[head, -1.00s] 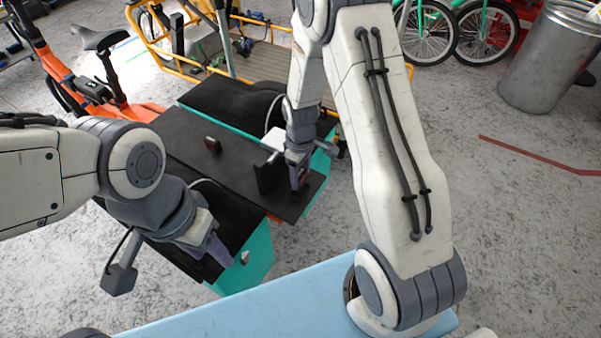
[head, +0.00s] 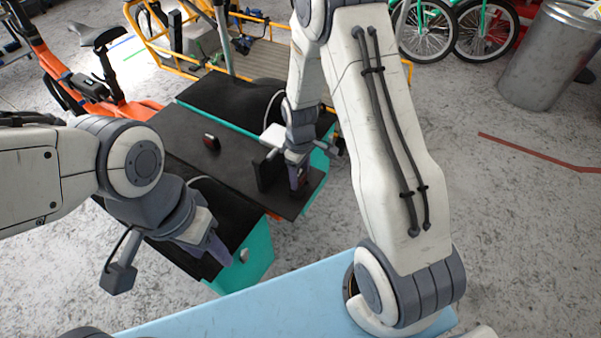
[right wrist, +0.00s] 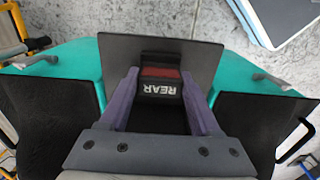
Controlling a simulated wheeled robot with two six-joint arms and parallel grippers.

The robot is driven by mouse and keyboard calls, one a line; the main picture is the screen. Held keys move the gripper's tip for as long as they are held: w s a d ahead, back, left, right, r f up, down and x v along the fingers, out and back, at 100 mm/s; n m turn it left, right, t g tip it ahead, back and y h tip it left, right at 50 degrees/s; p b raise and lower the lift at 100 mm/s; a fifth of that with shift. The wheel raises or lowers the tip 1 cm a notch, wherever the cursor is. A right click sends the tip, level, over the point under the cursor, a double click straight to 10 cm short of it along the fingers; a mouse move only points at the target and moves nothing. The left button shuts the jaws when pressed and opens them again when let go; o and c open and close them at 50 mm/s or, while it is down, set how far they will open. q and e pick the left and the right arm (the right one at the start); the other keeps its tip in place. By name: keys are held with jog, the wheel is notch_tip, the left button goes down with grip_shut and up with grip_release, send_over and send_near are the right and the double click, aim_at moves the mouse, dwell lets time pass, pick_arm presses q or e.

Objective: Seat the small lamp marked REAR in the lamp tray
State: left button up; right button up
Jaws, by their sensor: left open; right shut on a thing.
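The small lamp marked REAR (right wrist: 160,82), a dark block with a red band and white lettering, is between the purple fingers of my right gripper (right wrist: 163,95) in the right wrist view. The gripper is shut on it. In the head view my right gripper (head: 299,176) points down at the near right end of a dark flat board (head: 240,165). I cannot tell if the lamp touches the board. No separate lamp tray can be made out; the board may be it. My left gripper (head: 213,248) is open and empty over the near black lid.
A small dark block with a red face (head: 211,142) stands on the board. A dark upright plate (head: 266,172) stands left of my right gripper. Teal boxes with black lids (head: 215,100) flank the board. An orange bike (head: 90,85) is behind on the left.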

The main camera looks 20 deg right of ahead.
jog(key=shift+f+b, duration=0.65)
jog(key=shift+f, duration=0.45)
jog(key=o, duration=1.4)
jog(key=shift+o, duration=0.2)
jog(key=shift+r, duration=0.15)
notch_tip(320, 180, up, 10)
jog(key=shift+r+p, duration=0.15)
jog(key=shift+p, duration=0.75)
